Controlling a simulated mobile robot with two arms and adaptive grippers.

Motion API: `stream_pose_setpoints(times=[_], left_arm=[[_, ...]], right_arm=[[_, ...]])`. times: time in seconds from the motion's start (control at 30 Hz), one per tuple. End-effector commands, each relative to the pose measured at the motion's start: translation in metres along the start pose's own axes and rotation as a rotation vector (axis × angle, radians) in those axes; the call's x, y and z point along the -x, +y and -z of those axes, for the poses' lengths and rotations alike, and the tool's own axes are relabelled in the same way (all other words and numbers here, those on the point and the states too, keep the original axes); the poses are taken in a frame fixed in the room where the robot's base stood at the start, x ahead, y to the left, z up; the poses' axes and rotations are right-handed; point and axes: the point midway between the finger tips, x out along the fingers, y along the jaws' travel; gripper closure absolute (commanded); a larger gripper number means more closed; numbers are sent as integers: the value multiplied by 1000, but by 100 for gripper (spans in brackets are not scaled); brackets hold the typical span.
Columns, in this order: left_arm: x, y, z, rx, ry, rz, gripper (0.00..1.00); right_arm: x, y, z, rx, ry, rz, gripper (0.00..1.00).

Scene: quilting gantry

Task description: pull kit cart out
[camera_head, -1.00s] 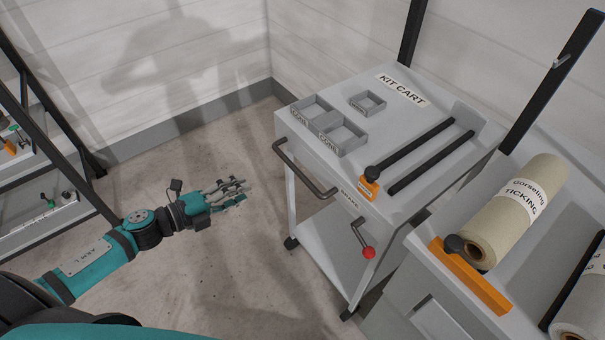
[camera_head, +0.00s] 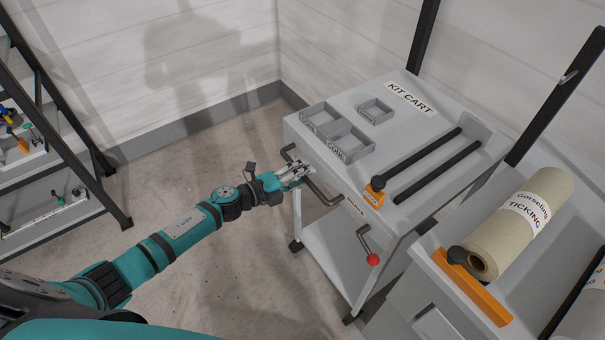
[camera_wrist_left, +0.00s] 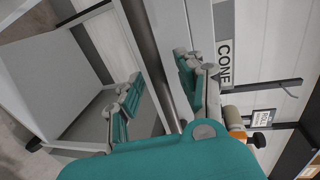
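The kit cart (camera_head: 398,134) is a pale grey trolley with a "KIT CART" label, standing right of centre in the head view. Its dark bar handle (camera_head: 325,198) runs along the near side and also crosses the left wrist view (camera_wrist_left: 150,50). My left gripper (camera_head: 297,172) is at the handle's far-left part. In the left wrist view its fingers (camera_wrist_left: 160,88) are spread on both sides of the bar, with gaps visible. Contact cannot be told. A brake lever with a red knob (camera_head: 373,259) hangs below the handle's right end. My right gripper is out of view.
Grey bins (camera_head: 336,133) and two dark rods sit on the cart top. A bench with a fabric roll (camera_head: 520,225) stands close to the cart's right. A rack (camera_head: 60,150) stands at the left. The floor (camera_head: 215,150) between rack and cart is open.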

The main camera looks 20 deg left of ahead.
Motion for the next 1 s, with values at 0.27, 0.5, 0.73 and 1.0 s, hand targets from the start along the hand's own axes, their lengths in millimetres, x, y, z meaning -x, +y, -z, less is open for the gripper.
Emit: stream_pose_setpoints(times=[0.27,0.5,0.73,1.0], left_arm=[[-4,0,0,-1,1,-1,62],[-4,0,0,0,0,-1,84],[-4,0,0,0,0,-1,100],[-4,1,0,0,0,-1,100]], right_arm=[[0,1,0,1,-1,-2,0],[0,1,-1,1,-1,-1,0],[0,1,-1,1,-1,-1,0],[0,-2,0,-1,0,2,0]])
